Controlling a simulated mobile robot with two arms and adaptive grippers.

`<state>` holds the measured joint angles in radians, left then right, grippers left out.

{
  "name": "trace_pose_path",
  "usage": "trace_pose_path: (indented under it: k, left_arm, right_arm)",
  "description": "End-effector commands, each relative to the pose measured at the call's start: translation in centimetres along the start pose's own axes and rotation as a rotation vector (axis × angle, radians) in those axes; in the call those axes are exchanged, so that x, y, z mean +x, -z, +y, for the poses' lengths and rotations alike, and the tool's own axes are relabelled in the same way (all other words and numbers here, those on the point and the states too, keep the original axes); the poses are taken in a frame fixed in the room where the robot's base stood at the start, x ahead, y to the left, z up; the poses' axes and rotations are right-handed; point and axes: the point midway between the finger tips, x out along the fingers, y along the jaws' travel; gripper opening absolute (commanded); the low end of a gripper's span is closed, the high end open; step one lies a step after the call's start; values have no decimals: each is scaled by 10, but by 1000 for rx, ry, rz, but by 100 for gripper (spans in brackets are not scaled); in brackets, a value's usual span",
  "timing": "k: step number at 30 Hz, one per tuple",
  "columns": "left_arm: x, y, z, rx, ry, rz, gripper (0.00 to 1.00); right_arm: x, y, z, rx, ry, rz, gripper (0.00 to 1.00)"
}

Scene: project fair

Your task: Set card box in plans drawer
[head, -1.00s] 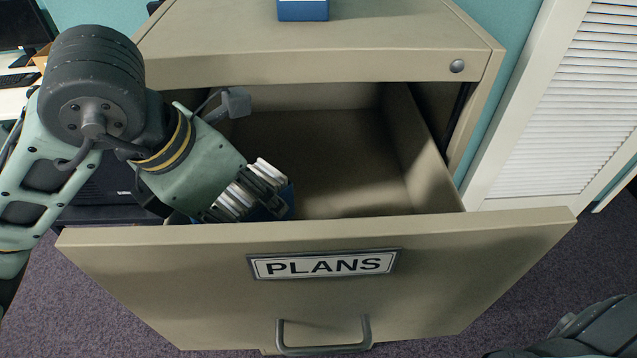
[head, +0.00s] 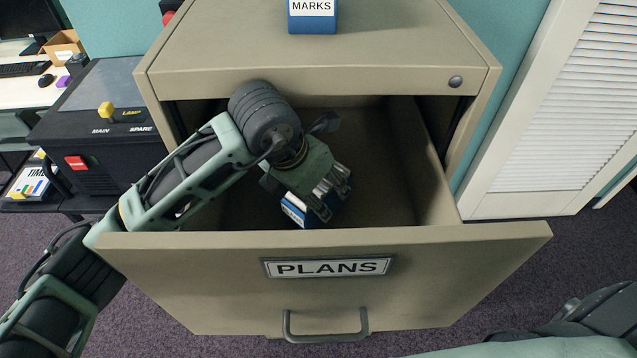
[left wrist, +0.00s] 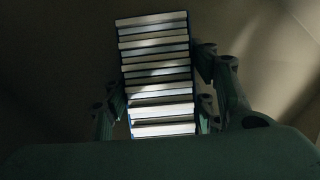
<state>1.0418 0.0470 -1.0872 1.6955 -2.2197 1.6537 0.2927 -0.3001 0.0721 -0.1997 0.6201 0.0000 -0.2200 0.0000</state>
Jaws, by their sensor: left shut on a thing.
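A blue card box (head: 295,212) with a white label is inside the open plans drawer (head: 420,245), near its front panel. My left gripper (head: 328,196) reaches down into the drawer and is shut on the box, which looks tilted in the head view. The gripper hides much of the box. In the left wrist view, the white cards of the box (left wrist: 158,72) fill the space between the two fingers (left wrist: 160,105). I cannot tell whether the box touches the drawer floor. My right gripper is not in view.
A blue box marked MARKS (head: 312,14) stands on the cabinet top (head: 400,45). The drawer floor behind and right of the gripper is bare. A black console (head: 105,130) and a box marked TIME (head: 30,183) are at the left. A white louvered door (head: 560,110) is at the right.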

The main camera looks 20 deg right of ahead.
Motion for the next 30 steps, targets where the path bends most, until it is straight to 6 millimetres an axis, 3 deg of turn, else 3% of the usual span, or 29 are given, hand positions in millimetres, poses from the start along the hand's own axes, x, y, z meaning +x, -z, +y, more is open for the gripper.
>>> trace_pose_path:
  k: [14,15,21,30]
  left_arm:
    - [10,-2,0,1,-2,-3,15]
    - [9,-2,0,1,-1,-2,55]
    - [9,-2,0,1,-1,-1,72]
    - [8,-2,0,1,-1,-1,72]
  right_arm:
    - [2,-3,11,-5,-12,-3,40]
    - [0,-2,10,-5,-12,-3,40]
    - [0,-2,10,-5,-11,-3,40]
    - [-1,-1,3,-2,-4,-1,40]
